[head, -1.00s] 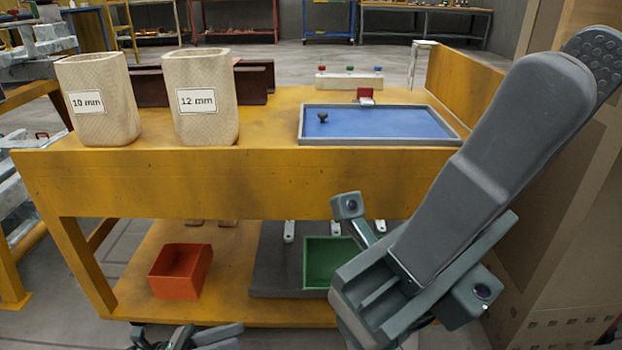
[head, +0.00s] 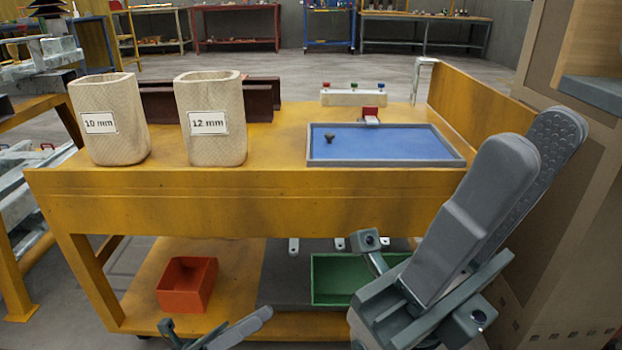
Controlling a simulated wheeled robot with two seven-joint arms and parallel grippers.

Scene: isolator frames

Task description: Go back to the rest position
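My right gripper (head: 525,150) rises at the lower right, large and close to the camera, in front of the cart's right end. Its two grey fingers point up and overlap in the picture. The dotted inner pad of the far finger shows beside the near finger, so it is open, with nothing seen between them. My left gripper (head: 215,328) shows only in part at the bottom edge, below the cart's lower shelf. Its two fingers are spread apart and I see nothing between them. The rest of the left arm is out of frame.
A yellow cart (head: 250,200) stands ahead. On it are the 10 mm bin (head: 112,147), the 12 mm bin (head: 212,145) and a blue tray (head: 340,162) with a small dark part. A red box (head: 186,296) and a green box (head: 325,290) sit below. Cardboard boxes (head: 570,200) stand right.

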